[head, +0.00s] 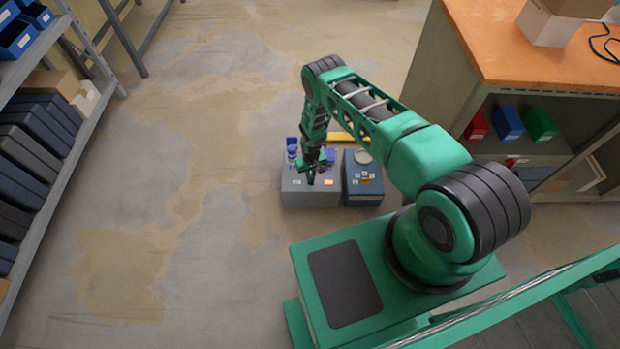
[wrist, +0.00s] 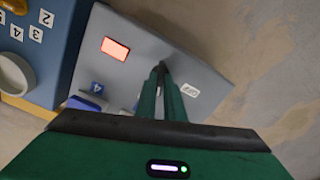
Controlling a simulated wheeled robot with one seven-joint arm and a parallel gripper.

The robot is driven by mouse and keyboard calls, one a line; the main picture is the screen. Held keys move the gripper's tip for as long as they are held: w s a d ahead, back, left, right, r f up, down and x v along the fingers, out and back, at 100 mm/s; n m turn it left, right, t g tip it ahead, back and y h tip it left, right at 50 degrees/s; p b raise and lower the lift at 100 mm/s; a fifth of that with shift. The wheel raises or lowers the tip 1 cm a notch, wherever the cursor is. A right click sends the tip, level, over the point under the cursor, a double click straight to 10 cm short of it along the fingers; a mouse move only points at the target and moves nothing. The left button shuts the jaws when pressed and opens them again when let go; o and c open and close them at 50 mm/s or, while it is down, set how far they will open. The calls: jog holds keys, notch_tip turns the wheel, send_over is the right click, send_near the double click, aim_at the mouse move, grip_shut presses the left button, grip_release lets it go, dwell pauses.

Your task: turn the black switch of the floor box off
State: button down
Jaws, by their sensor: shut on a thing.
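The grey floor box (head: 308,199) stands on the floor ahead of my base; it also shows in the wrist view (wrist: 198,68). A small red-orange panel on its top (wrist: 115,48) looks lit. My gripper (head: 311,180) points down at the top of this box. In the wrist view the two green fingers (wrist: 162,72) come together near the middle of the top, shut on a small dark thing that looks like the black switch. The fingers hide most of it, so I cannot tell which way it is set.
A blue box (head: 363,198) with number labels and a round pale fitting stands just right of the grey box. Blue plugs (head: 292,149) stand at the grey box's far side. A yellow strip lies behind. A wooden-topped bench (head: 535,50) is at right, shelves at left; floor between is clear.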

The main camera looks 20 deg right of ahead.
jog(key=n, duration=1.2)
jog(key=shift+w+d+n, duration=0.1)
jog(key=shift+n, duration=0.8)
jog(key=c, duration=1.9)
grip_release()
jog(key=shift+o, duration=0.2)
jog(key=shift+r, duration=0.15)
notch_tip(320, 180, up, 10)
jog(key=shift+r, duration=0.25)
